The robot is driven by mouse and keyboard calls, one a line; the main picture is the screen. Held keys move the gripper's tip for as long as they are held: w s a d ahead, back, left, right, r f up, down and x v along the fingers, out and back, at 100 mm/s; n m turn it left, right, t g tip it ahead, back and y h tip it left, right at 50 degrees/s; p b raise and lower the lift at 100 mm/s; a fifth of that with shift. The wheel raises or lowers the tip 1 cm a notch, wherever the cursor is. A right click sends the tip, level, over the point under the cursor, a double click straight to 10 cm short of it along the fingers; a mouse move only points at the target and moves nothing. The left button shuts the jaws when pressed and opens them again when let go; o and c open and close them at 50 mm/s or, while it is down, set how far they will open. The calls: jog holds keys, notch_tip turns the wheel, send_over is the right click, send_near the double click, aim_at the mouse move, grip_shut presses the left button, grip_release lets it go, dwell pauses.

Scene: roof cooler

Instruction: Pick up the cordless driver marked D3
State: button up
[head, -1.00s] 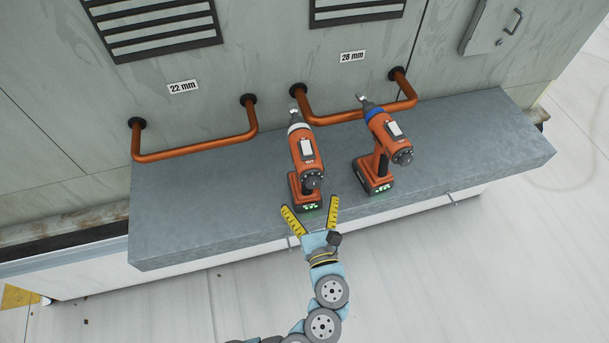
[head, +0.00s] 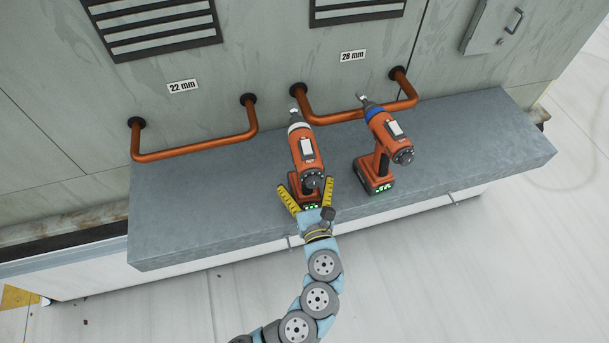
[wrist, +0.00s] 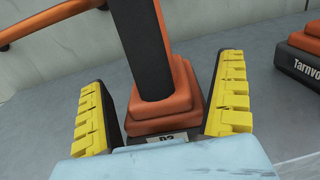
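Two orange cordless drivers stand upright on the grey ledge (head: 230,195). The left driver (head: 306,155) has a white collar; the right driver (head: 388,140) has a blue collar. My gripper (head: 307,194) is at the left driver's base, its yellow fingers open on either side. In the wrist view the fingers flank the left driver's handle and base (wrist: 160,95), with gaps that look small. A white label on its base shows partly above my gripper's palm; it seems to read D3, but its lower part is hidden. The right driver's base (wrist: 300,62) shows at the right edge.
Copper pipes run along the wall behind the ledge, under a 22 mm label (head: 183,87) and a 28 mm label (head: 353,56). The right driver stands close beside the left one. The ledge is clear to the left and far right.

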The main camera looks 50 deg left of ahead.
jog(key=c, duration=1.2)
jog(key=shift+r, duration=0.1)
jog(key=shift+r+p, duration=0.3)
jog(key=shift+r, duration=0.25)
jog(key=r, duration=0.2)
jog(key=r+p, duration=0.1)
jog(key=shift+s+d, duration=0.2)
jog(key=shift+d, duration=0.05)
jog(key=s+d+r+p, duration=0.8)
jog(key=s+r+p, duration=0.1)
jog(key=s+p, duration=0.1)
jog(key=shift+s+d, duration=0.1)
jog(key=shift+d, duration=0.3)
